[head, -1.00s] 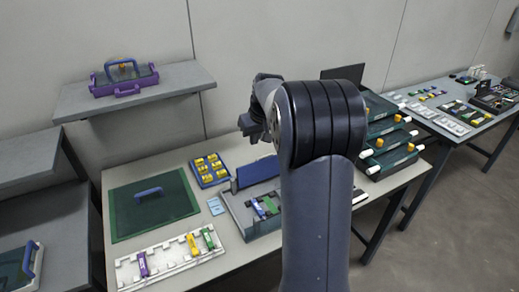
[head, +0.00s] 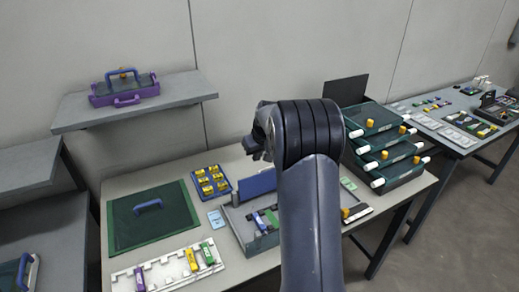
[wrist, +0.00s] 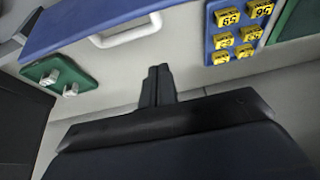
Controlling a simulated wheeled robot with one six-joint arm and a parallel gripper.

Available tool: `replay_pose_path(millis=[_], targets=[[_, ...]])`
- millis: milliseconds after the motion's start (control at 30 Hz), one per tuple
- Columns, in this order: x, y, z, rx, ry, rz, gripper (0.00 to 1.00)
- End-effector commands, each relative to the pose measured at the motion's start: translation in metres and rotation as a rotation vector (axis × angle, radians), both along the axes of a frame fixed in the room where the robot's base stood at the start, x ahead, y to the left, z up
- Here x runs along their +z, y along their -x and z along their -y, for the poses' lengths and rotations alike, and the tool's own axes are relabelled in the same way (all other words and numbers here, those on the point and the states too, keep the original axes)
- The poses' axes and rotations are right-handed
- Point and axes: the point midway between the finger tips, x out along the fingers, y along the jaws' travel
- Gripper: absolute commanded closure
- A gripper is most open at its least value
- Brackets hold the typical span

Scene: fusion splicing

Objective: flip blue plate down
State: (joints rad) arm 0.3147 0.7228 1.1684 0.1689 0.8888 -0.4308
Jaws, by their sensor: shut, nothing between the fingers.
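The blue plate (head: 255,184) stands raised along the back edge of the grey splicing unit (head: 240,228) on the table. In the wrist view, the blue plate (wrist: 75,28) fills the upper left, with a white handle (wrist: 128,31) on its near edge. My gripper (head: 253,150) is above and behind the plate in the head view, partly hidden by my arm. In the wrist view, my gripper (wrist: 158,75) is shut and empty, with a visible gap between its fingertips and the handle.
A blue tray of yellow pieces (head: 211,195) lies left of the plate. A green mat (head: 125,235) and white rack (head: 165,275) are farther left. Stacked dark green trays (head: 385,172) stand at right. A shelf with a purple carrier (head: 125,90) is at upper left.

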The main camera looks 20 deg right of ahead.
Motion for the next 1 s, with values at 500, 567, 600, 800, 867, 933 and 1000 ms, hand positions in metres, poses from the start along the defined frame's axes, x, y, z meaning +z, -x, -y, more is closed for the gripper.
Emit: replay_pose_path(millis=[500, 567, 600, 800, 867, 933, 1000], targets=[[-0.026, 0.019, 0.001, 0.001, 0.001, 0.001, 1.0], [-0.026, 0.021, 0.001, 0.001, 0.0, 0.001, 1.0], [-0.026, 0.022, 0.001, 0.001, 0.0, 0.001, 1.0], [-0.026, 0.023, 0.001, 0.001, 0.0, 0.001, 1.0], [-0.026, 0.023, 0.001, 0.001, 0.0, 0.001, 1.0], [-0.026, 0.023, 0.001, 0.001, 0.0, 0.001, 1.0], [-0.026, 0.023, 0.001, 0.001, 0.0, 0.002, 1.0]])
